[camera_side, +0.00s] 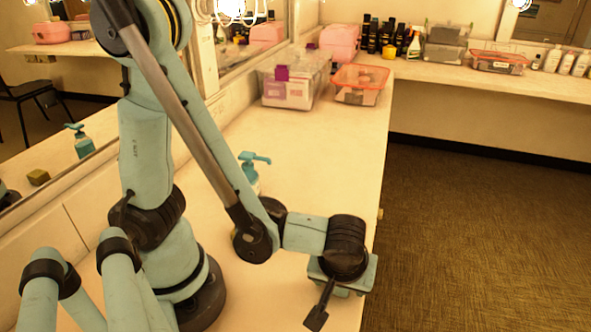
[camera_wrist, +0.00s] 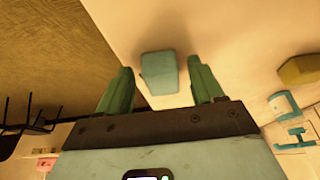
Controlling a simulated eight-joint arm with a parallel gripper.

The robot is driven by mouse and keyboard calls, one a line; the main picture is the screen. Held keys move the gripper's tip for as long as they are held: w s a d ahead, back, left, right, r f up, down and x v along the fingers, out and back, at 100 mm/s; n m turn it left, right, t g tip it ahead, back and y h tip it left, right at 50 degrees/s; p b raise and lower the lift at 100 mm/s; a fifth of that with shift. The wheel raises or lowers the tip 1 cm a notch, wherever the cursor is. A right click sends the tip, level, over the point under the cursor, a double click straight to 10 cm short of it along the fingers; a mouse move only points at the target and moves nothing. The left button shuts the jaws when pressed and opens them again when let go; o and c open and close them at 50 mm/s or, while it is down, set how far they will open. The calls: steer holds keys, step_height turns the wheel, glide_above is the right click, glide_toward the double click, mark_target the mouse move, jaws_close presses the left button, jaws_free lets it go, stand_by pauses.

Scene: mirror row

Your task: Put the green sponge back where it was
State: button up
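In the wrist view, a blue-green block (camera_wrist: 160,76) lies on the pale counter near its edge, in line with the gap between my fingers. A yellow-olive block (camera_wrist: 302,69) lies farther right. I cannot tell for sure which block is the green sponge. My gripper (camera_wrist: 158,64) is open, with its two green fingers on either side of the blue-green block and a visible gap at each side.
A pump bottle (camera_side: 251,172) stands on the counter behind my arm. A clear lidded bin (camera_side: 293,80) and an orange-rimmed tub (camera_side: 360,84) stand farther back. The mirror (camera_side: 75,110) runs along the left.

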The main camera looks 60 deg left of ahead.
steer(key=shift+r, duration=0.1)
steer(key=v, duration=1.2)
steer(key=w+a+m+t+h, duration=0.1)
steer(key=w+a+m+t, duration=0.1)
steer(key=a, duration=0.5)
steer(key=w+a+r+m+t+h, duration=0.1)
steer(key=w+a+m+t+h, duration=0.1)
steer(key=w+a+m, duration=0.2)
steer(key=a+m, duration=0.3)
steer(key=a, duration=0.1)
steer(key=shift+w+r, duration=0.3)
steer(key=shift+r, duration=0.05)
stand_by(0.6)
